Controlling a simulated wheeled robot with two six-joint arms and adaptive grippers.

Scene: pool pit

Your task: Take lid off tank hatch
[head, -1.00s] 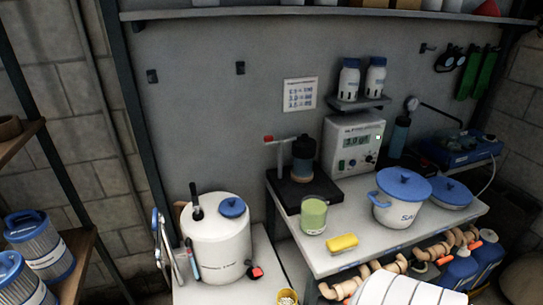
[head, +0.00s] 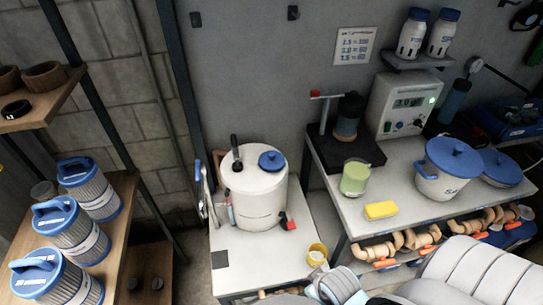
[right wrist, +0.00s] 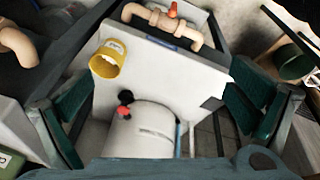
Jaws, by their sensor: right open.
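The white tank (head: 255,195) stands upright on a low white bench, left of the centre in the head view. Its round blue hatch lid (head: 271,160) sits on top, right of a black handle. My right gripper (right wrist: 157,95) is open and empty in the right wrist view, its two dark green fingers spread wide. Part of the white tank (right wrist: 140,135) shows between and below the fingers, with a red and black valve. The blue lid is not visible in that view. My left gripper is out of view.
A yellow cup (head: 317,254) stands on the low bench (head: 245,268) right of the tank. The higher bench to the right holds a green beaker (head: 355,177), a yellow sponge (head: 380,210) and a blue-lidded pot (head: 446,168). Filter cartridges (head: 72,233) stand on the left shelf.

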